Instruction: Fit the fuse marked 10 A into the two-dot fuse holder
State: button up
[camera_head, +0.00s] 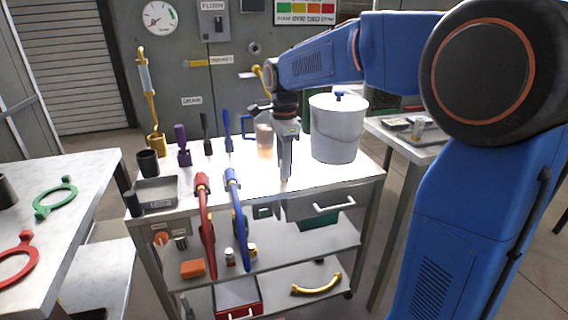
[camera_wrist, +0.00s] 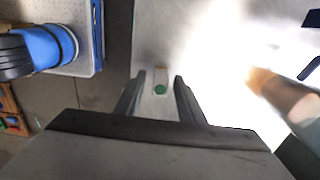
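My gripper (camera_head: 285,172) points down over the right front part of the white cart top (camera_head: 265,180). In the wrist view my gripper (camera_wrist: 159,85) is open, with its two dark fingers on either side of a small pale piece with a green round end (camera_wrist: 160,88). Bare gaps show between this piece and both fingers. It may be a fuse, but no 10 A marking can be read. I cannot make out a two-dot fuse holder in either view.
A lidded white bucket (camera_head: 337,130) stands right of my gripper. Red (camera_head: 204,215) and blue (camera_head: 237,205) handled tools hang over the cart's front edge at left. A grey tray (camera_head: 156,192) and several upright tools stand further left. Bright glare covers part of the top.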

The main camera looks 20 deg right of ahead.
notch_tip(320, 180, up, 12)
jog(key=shift+r, duration=0.15)
dwell(0.6)
